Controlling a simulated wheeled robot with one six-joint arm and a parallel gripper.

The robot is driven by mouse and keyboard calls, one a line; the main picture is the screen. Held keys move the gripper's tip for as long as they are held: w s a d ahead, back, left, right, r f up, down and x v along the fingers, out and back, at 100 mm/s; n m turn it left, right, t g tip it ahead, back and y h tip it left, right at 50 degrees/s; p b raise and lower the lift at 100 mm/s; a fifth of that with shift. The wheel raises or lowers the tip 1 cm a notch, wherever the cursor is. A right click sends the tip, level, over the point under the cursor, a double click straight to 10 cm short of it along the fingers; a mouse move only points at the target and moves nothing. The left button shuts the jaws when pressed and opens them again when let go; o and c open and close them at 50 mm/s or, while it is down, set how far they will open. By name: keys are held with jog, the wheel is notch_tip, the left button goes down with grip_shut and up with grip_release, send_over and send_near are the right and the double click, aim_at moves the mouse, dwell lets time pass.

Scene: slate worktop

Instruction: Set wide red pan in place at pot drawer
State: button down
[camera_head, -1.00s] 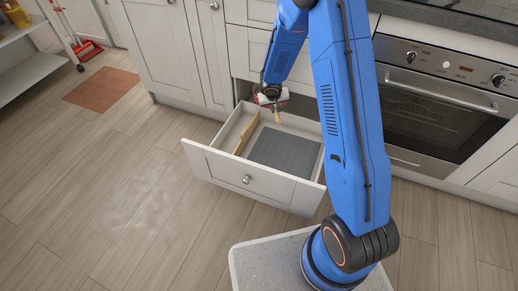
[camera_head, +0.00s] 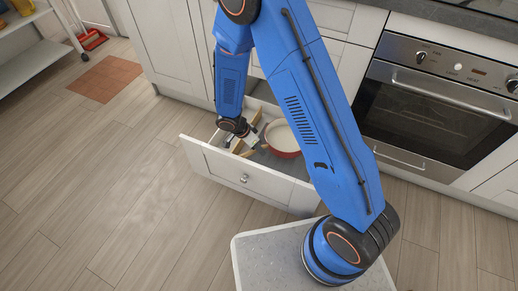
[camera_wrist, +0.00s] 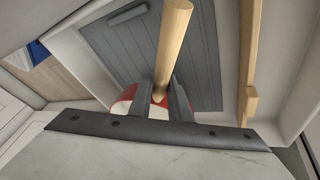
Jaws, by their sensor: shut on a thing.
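The wide red pan (camera_head: 284,152), cream inside, appears in the head view over the open pot drawer (camera_head: 235,172), toward its back and right of my gripper (camera_head: 250,142). In the wrist view, the two fingers of my gripper (camera_wrist: 161,100) are shut on the pan's pale wooden handle (camera_wrist: 172,45). Only slivers of the red pan (camera_wrist: 122,106) show beside the fingers. The drawer's grey ribbed mat (camera_wrist: 205,70) lies beyond the handle. I cannot tell whether the pan touches the drawer floor.
A wooden divider (camera_wrist: 247,60) stands along one side inside the drawer, close to my gripper. The oven (camera_head: 430,110) is to the right. White cabinet fronts (camera_head: 165,45) stand behind. The floor left of the drawer is clear.

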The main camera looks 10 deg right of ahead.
jog(key=shift+w+d+f, duration=0.15)
jog(key=shift+w+f, duration=0.05)
jog(key=shift+f, duration=1.1)
jog(key=shift+w+d+f, duration=0.15)
jog(key=shift+f, duration=1.1)
jog(key=shift+w+d+f, duration=0.2)
jog(key=shift+w+d, duration=0.35)
jog(key=shift+w, duration=0.25)
jog(key=shift+w+d+f, duration=0.2)
jog(key=shift+w+d, duration=0.35)
jog(key=shift+w, duration=0.2)
jog(key=shift+w+f, duration=0.1)
jog(key=shift+f, duration=1.3)
jog(key=c, duration=1.6)
grip_release()
jog(key=shift+o, duration=0.2)
jog(key=shift+r, duration=0.1)
